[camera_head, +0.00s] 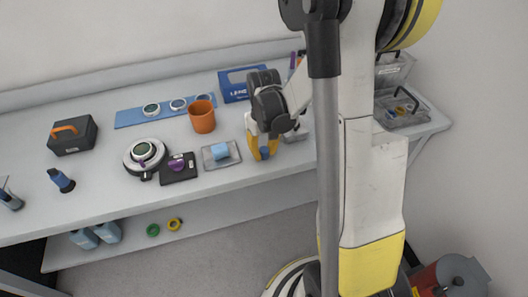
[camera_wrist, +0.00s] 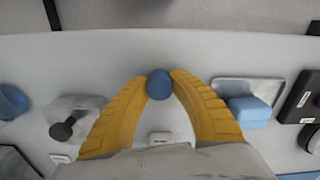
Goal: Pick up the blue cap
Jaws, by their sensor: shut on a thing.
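The blue cap (camera_wrist: 159,85) is a small round dark-blue piece between the yellow fingertips of my gripper (camera_wrist: 160,80) in the wrist view. Both fingertips touch its sides. In the head view my gripper (camera_head: 263,152) is at the front part of the bench, just right of a small clear tray, and the cap (camera_head: 265,153) shows as a dark-blue spot between the fingers. I cannot tell whether the cap touches the bench top or hangs just above it.
The clear tray (camera_head: 207,163) with a light-blue block (camera_head: 221,151) stands close to the gripper's left in the head view. An orange cup (camera_head: 202,117) and a blue box (camera_head: 236,90) stand behind. A black plate (camera_head: 178,176) lies further left. The bench's front edge is close.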

